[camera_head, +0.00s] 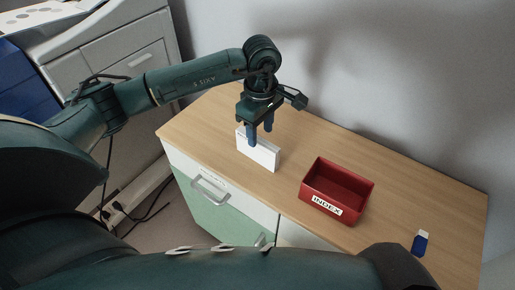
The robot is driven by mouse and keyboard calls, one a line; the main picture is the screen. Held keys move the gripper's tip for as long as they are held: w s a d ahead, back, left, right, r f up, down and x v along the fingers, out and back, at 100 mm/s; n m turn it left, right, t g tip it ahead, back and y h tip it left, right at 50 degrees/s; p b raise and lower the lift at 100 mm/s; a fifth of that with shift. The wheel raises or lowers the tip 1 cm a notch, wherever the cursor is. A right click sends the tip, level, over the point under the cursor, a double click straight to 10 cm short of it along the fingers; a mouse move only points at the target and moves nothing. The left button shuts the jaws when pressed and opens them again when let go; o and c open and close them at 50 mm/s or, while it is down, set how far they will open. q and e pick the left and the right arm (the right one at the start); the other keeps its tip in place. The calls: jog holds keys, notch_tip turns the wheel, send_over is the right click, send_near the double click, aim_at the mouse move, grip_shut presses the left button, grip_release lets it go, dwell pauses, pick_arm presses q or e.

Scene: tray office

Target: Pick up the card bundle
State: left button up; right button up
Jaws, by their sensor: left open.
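The card bundle (264,155) is a white, flat block standing on its long edge on the wooden desk, left of the red box. My left gripper (260,132) is right above it, pointing down and open. One blue finger overlaps the near face of the bundle; the other shows beyond its top edge. The fingers seem to be on either side of the bundle, but I cannot tell whether they touch it. My right gripper is out of view.
A red open box (352,206) labelled INDEX stands to the right of the bundle and looks empty. A small blue-and-white object (420,243) is near the right end of the desk (410,185). A wall runs behind the desk.

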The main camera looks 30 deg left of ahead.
aim_at(257, 149)
pick_arm(q)
jog(key=f, duration=0.5)
jog(key=shift+s+a+f, duration=0.25)
jog(key=shift+a+f, duration=0.05)
jog(key=shift+f, duration=0.1)
grip_shut()
